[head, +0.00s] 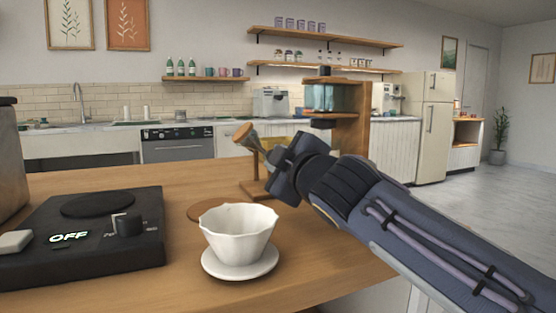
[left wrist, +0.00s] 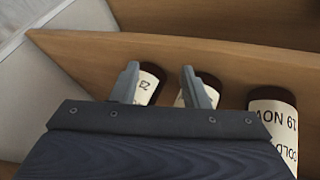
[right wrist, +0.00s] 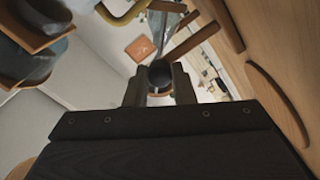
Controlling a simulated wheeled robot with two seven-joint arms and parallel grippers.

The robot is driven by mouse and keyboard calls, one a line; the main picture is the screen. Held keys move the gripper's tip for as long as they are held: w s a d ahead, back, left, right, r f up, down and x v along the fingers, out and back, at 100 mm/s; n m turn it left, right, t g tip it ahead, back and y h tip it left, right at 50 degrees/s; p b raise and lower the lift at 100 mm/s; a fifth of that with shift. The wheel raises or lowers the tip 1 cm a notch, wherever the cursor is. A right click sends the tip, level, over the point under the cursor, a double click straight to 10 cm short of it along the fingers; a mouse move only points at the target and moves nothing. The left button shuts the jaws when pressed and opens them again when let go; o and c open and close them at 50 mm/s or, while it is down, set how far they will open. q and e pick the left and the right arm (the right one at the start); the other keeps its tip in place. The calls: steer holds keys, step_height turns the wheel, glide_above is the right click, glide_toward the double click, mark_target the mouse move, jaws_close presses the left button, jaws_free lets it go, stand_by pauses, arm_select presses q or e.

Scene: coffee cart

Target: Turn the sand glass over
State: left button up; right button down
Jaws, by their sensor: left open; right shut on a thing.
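The sand glass (head: 244,135) shows a round wooden end cap and part of its glass body in the head view. It is tilted, with this cap toward the upper left, and is held above the counter. My right gripper (head: 272,160) is shut on it and hides its other end. In the right wrist view, a dark round part (right wrist: 160,74) shows between the fingers of my right gripper (right wrist: 158,88). My left gripper (left wrist: 160,82) is open and shows only in its wrist view, with labelled bottles beyond its fingertips.
A white dripper (head: 238,226) on a saucer (head: 240,262) stands on the wooden counter (head: 190,285). A black device reading OFF (head: 85,245) is at left. A wooden coaster (head: 203,210) lies behind the dripper. A labelled bottle (left wrist: 272,122) is at right in the left wrist view.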

steer(key=shift+f+m, duration=0.1)
steer(key=shift+m, duration=0.2)
steer(key=c, duration=1.2)
jaws_free()
steer(key=shift+c, duration=0.2)
steer(key=shift+s, duration=0.1)
steer(key=shift+s+d, duration=0.2)
steer(key=shift+s, duration=0.15)
steer(key=v, duration=0.6)
steer(key=shift+s+d, duration=0.15)
steer(key=shift+s, duration=0.2)
